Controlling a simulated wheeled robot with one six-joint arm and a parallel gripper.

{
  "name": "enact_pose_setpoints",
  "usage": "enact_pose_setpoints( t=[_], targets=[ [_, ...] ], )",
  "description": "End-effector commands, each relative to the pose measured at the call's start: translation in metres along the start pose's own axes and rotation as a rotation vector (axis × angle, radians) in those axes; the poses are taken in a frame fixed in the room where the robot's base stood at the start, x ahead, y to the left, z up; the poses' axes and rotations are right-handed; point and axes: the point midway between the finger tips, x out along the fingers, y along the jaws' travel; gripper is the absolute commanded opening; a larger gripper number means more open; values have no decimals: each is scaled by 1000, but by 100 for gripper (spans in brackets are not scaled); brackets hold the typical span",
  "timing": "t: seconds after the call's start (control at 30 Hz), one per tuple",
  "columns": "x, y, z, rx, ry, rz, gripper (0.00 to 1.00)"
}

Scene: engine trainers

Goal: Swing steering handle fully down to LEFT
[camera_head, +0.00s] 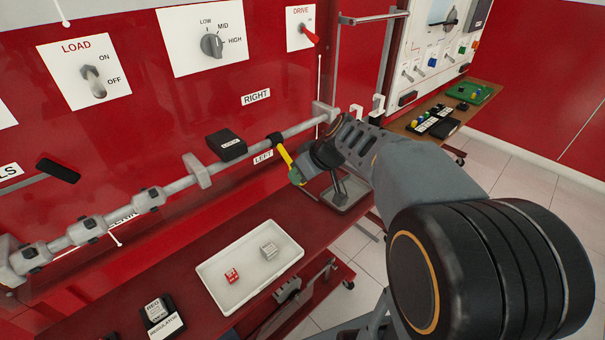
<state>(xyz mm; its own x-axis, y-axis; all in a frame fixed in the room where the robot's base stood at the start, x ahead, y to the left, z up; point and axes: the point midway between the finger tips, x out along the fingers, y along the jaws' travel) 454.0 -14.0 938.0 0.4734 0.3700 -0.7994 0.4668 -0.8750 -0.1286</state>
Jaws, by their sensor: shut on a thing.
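The steering handle (284,154) is a yellow lever on a black collar around a long grey rod. It slants down and to the right from the rod, beside the LEFT label (263,157). The RIGHT label (256,97) is above the rod on the red panel. My gripper (297,174) is at the handle's lower end and shut on it. My wrist hides part of the grip, and the fingers are hard to make out.
A black box marked LOCK (226,144) sits at the rod, left of the handle. Below are a red bench (183,253) and a white tray (218,262) holding a red and a grey block.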

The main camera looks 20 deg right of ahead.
Motion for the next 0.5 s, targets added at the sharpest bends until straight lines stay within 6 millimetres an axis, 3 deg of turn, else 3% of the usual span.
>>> enact_pose_setpoints(
  t=[0.27, 0.5],
  targets=[
    [0, 0, 0, 2, 1, 0, 53],
    [-1, 1, 0, 2, 0, 1, 53]
  ],
)
